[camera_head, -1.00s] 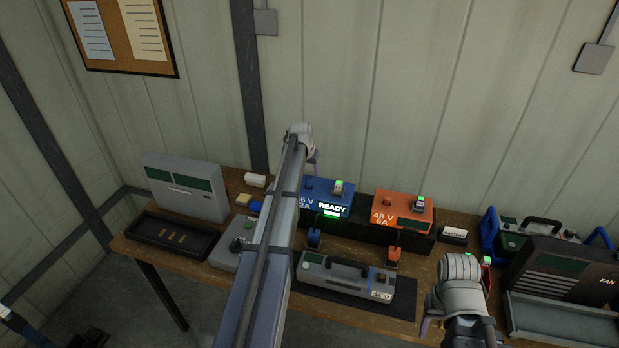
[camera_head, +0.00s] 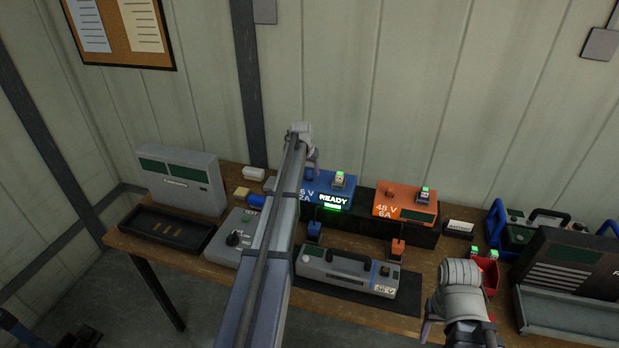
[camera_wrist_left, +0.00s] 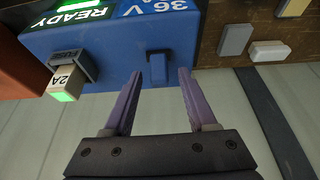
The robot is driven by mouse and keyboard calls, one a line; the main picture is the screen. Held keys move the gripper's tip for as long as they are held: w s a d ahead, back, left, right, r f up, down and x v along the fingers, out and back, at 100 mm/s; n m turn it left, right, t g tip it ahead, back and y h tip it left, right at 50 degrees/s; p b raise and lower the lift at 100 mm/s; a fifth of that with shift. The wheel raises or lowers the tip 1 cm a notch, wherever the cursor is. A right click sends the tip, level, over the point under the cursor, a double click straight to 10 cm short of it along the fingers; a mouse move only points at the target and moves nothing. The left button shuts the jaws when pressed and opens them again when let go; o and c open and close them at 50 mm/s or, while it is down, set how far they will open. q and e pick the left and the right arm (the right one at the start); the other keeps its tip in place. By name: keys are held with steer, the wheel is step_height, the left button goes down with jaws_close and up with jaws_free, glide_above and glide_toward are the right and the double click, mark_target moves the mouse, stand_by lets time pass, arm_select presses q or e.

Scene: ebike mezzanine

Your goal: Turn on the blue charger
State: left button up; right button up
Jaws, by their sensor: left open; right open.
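The blue charger (camera_head: 345,184) stands on the bench behind my left arm, its display (camera_head: 332,201) lit green and reading READY. In the left wrist view the charger (camera_wrist_left: 110,55) carries a "36 V" label, a plug-in piece (camera_wrist_left: 66,82) marked 2A with a green light, and a small dark blue switch (camera_wrist_left: 158,66). My left gripper (camera_head: 311,160) is over the charger's left part. In the wrist view the left gripper (camera_wrist_left: 160,78) is open, its fingertips around or just short of the switch; contact cannot be told. My right gripper (camera_head: 426,328) is low at the right, its fingers mostly hidden.
An orange 48 V charger (camera_head: 398,203) stands to the right. A grey 36 V battery (camera_head: 345,273) lies in front on a dark mat. A red holder (camera_head: 489,278) is near my right gripper.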

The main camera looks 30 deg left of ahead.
arm_select(q)
steer(key=shift+w+f, duration=0.2)
steer(key=shift+f, duration=0.2)
jaws_close()
stand_by(0.4)
